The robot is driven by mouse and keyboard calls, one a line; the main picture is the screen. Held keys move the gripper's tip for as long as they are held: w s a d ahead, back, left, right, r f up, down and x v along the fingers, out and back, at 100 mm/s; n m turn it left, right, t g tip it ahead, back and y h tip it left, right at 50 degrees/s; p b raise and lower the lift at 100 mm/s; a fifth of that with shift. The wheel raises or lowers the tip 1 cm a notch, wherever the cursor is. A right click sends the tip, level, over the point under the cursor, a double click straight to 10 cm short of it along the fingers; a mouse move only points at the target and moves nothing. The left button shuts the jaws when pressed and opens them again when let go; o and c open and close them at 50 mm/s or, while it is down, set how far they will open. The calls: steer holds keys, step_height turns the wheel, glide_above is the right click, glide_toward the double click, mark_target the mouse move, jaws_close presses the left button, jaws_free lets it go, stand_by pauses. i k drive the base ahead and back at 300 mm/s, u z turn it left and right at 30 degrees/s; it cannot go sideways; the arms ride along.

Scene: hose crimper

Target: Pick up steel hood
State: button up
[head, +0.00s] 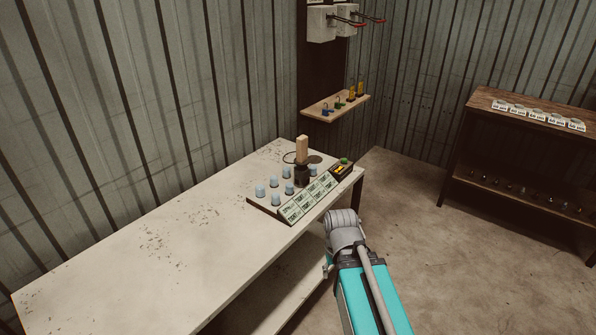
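I cannot tell for sure which thing is the steel hood. Several small metallic pieces (522,190) stand in a row on the lower shelf of the wooden rack at right, too small to identify. Several pale blue cylinders (260,190) stand on a board on the long table. My teal and grey arm (372,295) rises from the bottom of the head view, to the right of the table. Its gripper cannot be made out, so its grip is hidden.
The long pale table (150,255) runs along the left wall. A small wall shelf (325,108) holds padlock-like items. Open floor (430,240) lies between table and wooden rack (480,100).

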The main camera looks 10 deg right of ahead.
mark_target(300, 173)
steer(key=u, duration=0.1)
steer(key=i, duration=1)
steer(key=z, duration=0.05)
